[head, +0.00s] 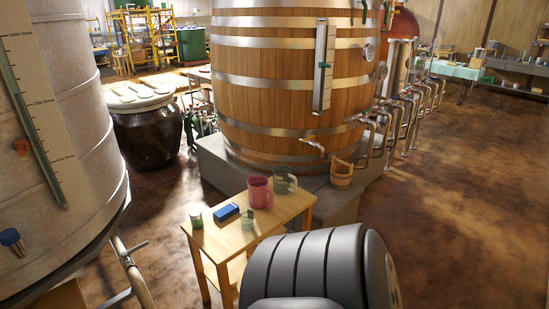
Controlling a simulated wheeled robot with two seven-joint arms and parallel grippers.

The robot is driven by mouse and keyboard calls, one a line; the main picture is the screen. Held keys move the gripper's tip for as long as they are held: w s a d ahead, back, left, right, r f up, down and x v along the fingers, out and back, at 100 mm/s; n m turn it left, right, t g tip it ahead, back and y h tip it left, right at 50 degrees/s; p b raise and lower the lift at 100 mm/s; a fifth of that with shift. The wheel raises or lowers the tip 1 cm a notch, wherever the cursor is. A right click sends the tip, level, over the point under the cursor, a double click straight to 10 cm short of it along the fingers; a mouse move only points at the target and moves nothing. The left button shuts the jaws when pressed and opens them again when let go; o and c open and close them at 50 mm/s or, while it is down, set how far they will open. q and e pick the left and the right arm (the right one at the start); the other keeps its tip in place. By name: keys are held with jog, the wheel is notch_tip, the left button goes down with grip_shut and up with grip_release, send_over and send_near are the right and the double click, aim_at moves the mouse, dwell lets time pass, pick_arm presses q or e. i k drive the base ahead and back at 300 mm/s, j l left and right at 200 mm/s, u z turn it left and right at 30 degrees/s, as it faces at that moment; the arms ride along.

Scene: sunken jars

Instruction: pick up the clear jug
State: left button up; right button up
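The clear jug (285,180) stands upright at the far right corner of a small wooden table (240,240). It is see-through with a faint greenish tint. A pink jug (259,193) stands just left of it, nearer to me, and overlaps its left side in the picture. Neither of my grippers is in view, and nothing is seen touching the clear jug.
A blue box (226,212), a small clear glass (248,219) and a small lidded jar (196,218) share the table. A wooden bucket (342,173) stands behind on the grey plinth (225,172) below a large barrel (290,80). The floor at right is clear.

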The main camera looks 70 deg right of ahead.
aim_at(284, 181)
jog(key=z, duration=0.9)
